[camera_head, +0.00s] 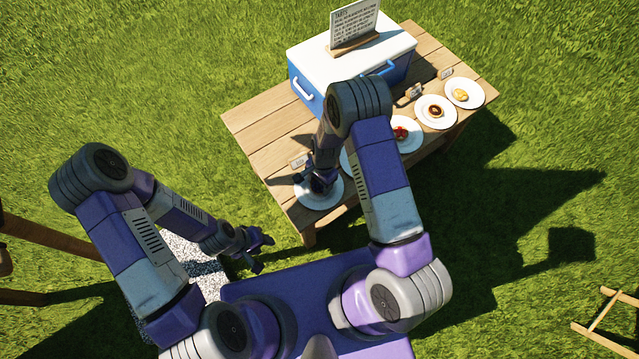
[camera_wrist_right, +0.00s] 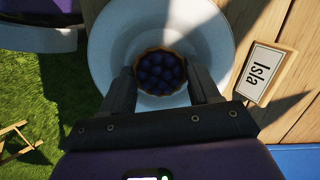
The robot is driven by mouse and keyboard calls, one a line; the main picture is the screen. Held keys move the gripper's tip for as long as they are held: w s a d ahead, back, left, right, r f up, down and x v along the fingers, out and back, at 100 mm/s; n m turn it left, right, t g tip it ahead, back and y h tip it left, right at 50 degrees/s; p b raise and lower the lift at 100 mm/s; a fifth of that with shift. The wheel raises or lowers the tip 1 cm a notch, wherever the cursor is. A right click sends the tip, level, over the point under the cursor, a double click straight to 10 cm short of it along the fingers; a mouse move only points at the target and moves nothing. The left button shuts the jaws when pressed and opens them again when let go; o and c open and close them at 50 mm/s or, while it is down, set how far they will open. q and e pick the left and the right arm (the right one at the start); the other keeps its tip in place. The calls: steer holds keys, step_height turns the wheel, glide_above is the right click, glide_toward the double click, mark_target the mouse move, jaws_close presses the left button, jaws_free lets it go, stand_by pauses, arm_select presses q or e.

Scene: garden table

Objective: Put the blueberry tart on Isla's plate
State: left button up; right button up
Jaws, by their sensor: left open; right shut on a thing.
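The blueberry tart (camera_wrist_right: 160,71) shows in the right wrist view between the fingers of my right gripper (camera_wrist_right: 163,85), which is shut on it. The tart is over Isla's plate (camera_wrist_right: 108,45), a white plate beside the name card reading "Isla" (camera_wrist_right: 265,73). I cannot tell whether the tart touches the plate. In the head view the plate (camera_head: 309,203) is at the table's near left end, and my right gripper (camera_head: 318,184) is over it, hiding the tart. My left gripper (camera_head: 256,254) is open and empty, off the table's near left side, above the ground.
A white-lidded blue cooler (camera_head: 305,97) stands at the back of the wooden table (camera_head: 250,117) with a sign (camera_head: 354,22) on it. Other plates with tarts stand along the near edge, including a red-topped one (camera_head: 400,132) and a dark one (camera_head: 436,110). My right arm partly hides the row.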

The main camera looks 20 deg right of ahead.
steer(key=shift+r, duration=0.15)
steer(key=o, duration=1.1)
steer(key=shift+c, duration=0.2)
step_height(320, 180, up, 12)
steer(key=d+f+p, duration=0.1)
steer(key=p, duration=0.3)
steer(key=s+a+f+n+y, duration=0.1)
steer(key=s+f+n, duration=0.1)
steer(key=s+n, duration=0.2)
steer(key=s+a+f+n+t+y, duration=0.1)
steer(key=s+n, duration=0.4)
steer(key=s, duration=0.6)
steer(key=shift+s+a+f+y, duration=0.3)
steer(key=shift+a+f+y, duration=0.2)
steer(key=shift+a+f, duration=0.25)
steer(key=shift+r+p, duration=0.1)
steer(key=shift+p, duration=0.25)
